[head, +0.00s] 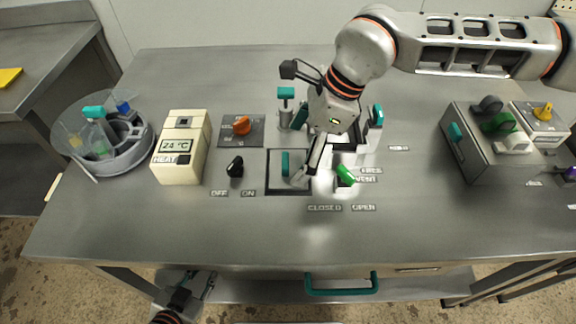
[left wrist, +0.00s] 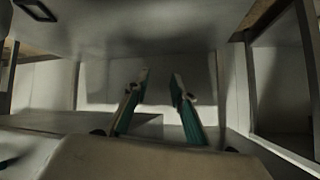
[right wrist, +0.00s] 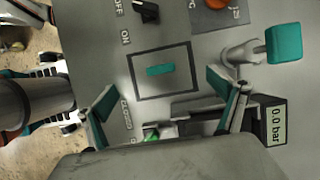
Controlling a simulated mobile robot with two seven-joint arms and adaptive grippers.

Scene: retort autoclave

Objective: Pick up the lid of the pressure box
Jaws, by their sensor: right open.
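A flat grey plate with an upright teal handle (head: 285,163) lies inside a black square outline on the table. It looks like the lid, and its handle also shows in the right wrist view (right wrist: 160,69). A grey box with a 0.0 bar display (right wrist: 278,125) stands beside it, mostly hidden by my right arm in the head view. My right gripper (head: 300,150) is open and empty above the plate, pointing down, with the handle in line between its fingers (right wrist: 161,82). My left gripper (head: 188,287) is open and empty below the table's front edge (left wrist: 159,75).
A teal-topped post (head: 286,95) stands just behind the plate. A green lever (head: 346,174) is to its right, a black knob (head: 235,167) to its left. A cream heater (head: 182,147) and round bin (head: 112,165) stand left, a grey case (head: 468,155) right. The front table is clear.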

